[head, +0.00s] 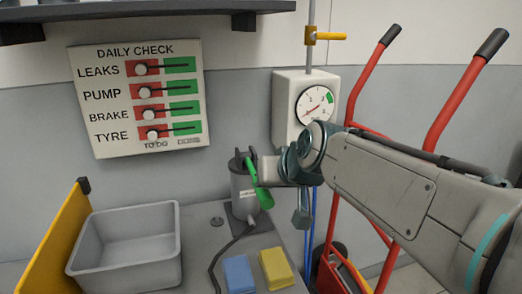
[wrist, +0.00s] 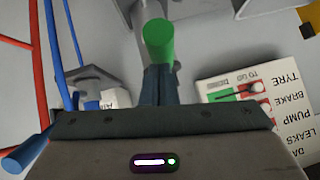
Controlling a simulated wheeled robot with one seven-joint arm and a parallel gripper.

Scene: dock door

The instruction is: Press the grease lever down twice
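The grease pump is a dark grey cylinder (head: 243,188) on the bench, with a green lever (head: 264,198) on its right side. The lever slopes down toward the camera, its thick grip end lowest. My gripper (head: 262,172) comes in from the right, level with the upper part of the lever. In the wrist view the green grip end (wrist: 158,40) shows just beyond my fingertips (wrist: 160,70), which are together with nothing seen between them. The fingertips are very close to the lever; I cannot tell whether they touch it.
A grey bin (head: 127,248) stands left of the pump. A blue block (head: 238,274) and a yellow block (head: 276,267) lie in front. A gauge box (head: 303,107) hangs behind my arm, and a red hand truck (head: 462,95) stands at right. A daily check board (head: 138,98) is on the wall.

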